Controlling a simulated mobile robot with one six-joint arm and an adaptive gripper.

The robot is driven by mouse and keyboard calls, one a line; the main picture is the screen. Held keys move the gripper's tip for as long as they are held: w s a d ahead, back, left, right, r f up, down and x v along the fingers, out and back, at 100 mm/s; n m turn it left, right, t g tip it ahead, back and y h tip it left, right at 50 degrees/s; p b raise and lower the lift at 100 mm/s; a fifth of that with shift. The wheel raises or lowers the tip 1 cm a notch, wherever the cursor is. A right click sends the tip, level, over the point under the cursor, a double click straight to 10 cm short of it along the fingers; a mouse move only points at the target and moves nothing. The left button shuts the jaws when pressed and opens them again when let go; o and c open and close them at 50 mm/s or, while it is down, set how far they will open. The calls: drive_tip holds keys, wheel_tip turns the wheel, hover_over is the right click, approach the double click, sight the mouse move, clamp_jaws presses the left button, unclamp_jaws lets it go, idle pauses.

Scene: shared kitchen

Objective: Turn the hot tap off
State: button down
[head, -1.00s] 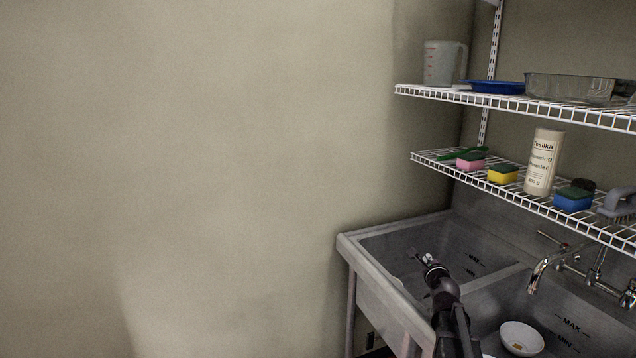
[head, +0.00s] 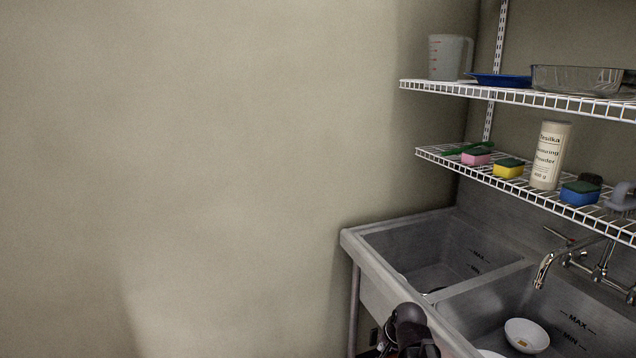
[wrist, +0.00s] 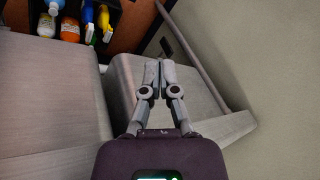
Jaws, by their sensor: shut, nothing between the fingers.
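The chrome tap (head: 543,270) is on the back wall above the right sink basin, its curved spout pointing down. A lever with a red mark (head: 570,242) sticks out to the left behind the spout. I cannot tell whether water is running. My gripper (wrist: 159,75) has its two grey fingers together and empty in the wrist view, in front of pale grey surfaces. The tap does not show in the wrist view. In the head view only a dark part of my arm shows at the bottom, in front of the sink; the fingertips cannot be made out there.
The double steel sink (head: 395,290) has a white bowl (head: 527,335) in its right basin. A wire shelf (head: 520,187) with sponges and a powder canister (head: 549,155) hangs above. In the wrist view several bottles (wrist: 70,28) stand in a dark space at top left.

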drive_tip(key=s+f+n+g+h+b, duration=0.25)
drive_tip(key=s+f+n+g, duration=0.3)
drive_tip(key=s, duration=0.55)
wheel_tip(320, 180, up, 16)
drive_tip(key=p, duration=1.4)
drive_tip(key=shift+w+d+f+n+t+y+p, duration=0.25)
drive_tip(key=shift+w+n+t+y+p, duration=0.1)
drive_tip(key=shift+t+y, duration=0.1)
